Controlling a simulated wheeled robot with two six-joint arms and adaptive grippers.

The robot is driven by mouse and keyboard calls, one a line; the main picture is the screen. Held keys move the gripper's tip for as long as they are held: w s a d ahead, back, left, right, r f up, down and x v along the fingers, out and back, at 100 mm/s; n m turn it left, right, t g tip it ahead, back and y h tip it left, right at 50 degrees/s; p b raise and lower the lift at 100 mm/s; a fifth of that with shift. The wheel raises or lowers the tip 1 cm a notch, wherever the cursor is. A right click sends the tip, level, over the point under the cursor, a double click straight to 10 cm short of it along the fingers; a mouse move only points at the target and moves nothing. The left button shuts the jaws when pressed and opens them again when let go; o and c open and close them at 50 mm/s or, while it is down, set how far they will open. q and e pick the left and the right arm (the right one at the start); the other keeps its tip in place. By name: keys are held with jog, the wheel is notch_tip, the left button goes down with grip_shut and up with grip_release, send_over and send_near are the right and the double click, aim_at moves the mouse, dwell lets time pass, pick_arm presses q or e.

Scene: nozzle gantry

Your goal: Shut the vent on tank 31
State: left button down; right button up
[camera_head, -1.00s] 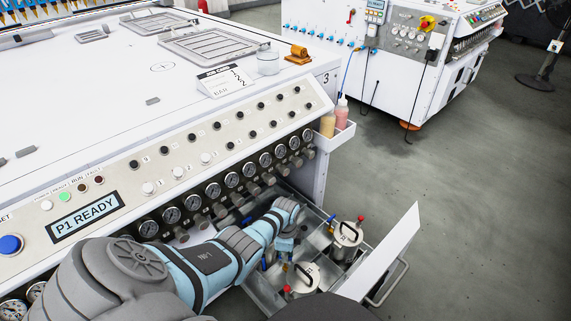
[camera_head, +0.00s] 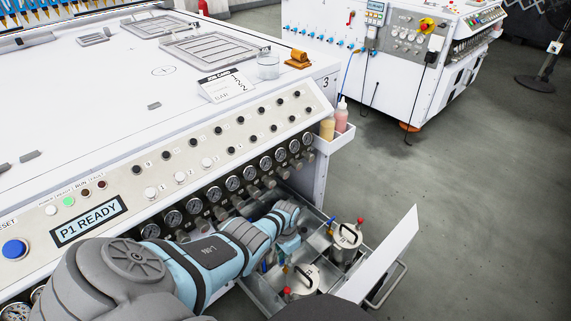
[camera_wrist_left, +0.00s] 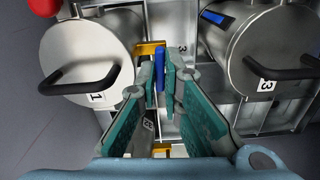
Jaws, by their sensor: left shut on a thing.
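My left gripper (camera_wrist_left: 172,70) reaches down into the open drawer, between two metal tanks. In the wrist view its teal pads are close together, shut on a blue lever (camera_wrist_left: 159,65) beside a yellow fitting (camera_wrist_left: 151,47). The left tank (camera_wrist_left: 88,50) has a black handle and a label with a readable 1. The right tank (camera_wrist_left: 270,55) has a label with a 3 and its own blue lever (camera_wrist_left: 216,17). Full tank numbers are unclear. In the head view my left gripper (camera_head: 287,245) is partly hidden by its wrist. My right gripper is not in view.
The drawer's front panel (camera_head: 383,257) stands out to the right with a handle. Gauges (camera_head: 232,184) line the machine above the drawer. A bottle shelf (camera_head: 340,136) sits at the corner.

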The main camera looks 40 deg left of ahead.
pick_arm(q)
jog(key=shift+n, duration=0.5)
jog(key=c, duration=1.7)
grip_release()
jog(key=shift+w+r, duration=0.15)
jog(key=shift+r, duration=0.3)
notch_tip(320, 180, up, 11)
jog(key=shift+r, duration=0.1)
